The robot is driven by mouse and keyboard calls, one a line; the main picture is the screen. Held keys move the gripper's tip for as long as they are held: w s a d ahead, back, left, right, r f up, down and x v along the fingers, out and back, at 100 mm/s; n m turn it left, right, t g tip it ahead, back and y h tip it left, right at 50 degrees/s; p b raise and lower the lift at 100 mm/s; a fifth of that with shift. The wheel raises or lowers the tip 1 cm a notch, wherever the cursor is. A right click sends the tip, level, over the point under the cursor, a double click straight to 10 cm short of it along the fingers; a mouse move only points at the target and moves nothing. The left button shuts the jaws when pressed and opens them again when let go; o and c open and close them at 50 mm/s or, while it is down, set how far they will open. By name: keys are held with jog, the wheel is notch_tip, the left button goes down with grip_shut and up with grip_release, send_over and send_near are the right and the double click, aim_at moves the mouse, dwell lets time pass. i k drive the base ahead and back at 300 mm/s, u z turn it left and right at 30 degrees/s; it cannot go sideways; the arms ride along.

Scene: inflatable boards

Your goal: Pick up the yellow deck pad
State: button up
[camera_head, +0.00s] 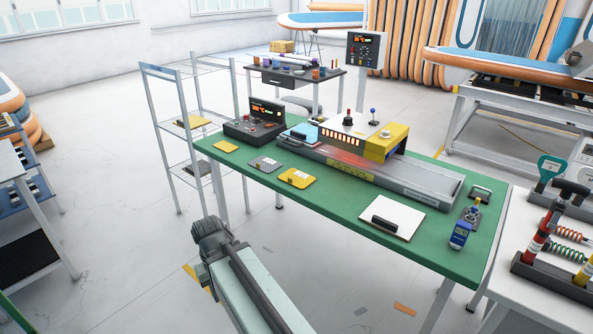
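A yellow deck pad (296,178) lies flat on the green table (340,205), near its front edge and left of the middle. A second, smaller-looking yellow pad (225,147) lies at the table's left end. A grey pad (265,163) lies between the two. Another yellow piece (193,121) rests on the wire rack's shelf. Part of my arm rises from the bottom of the picture, in front of the table. No gripper fingers can be made out.
A heated press (365,135) and a long metal bed (400,176) fill the table's back. A dark control box (254,125) stands left. A white board (392,218) and a blue meter (460,235) lie right. A wire rack (182,150) stands left of the table.

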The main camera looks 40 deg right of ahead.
aim_at(299, 179)
jog(key=z, duration=0.05)
jog(key=i, duration=1.15)
jog(key=u, duration=0.1)
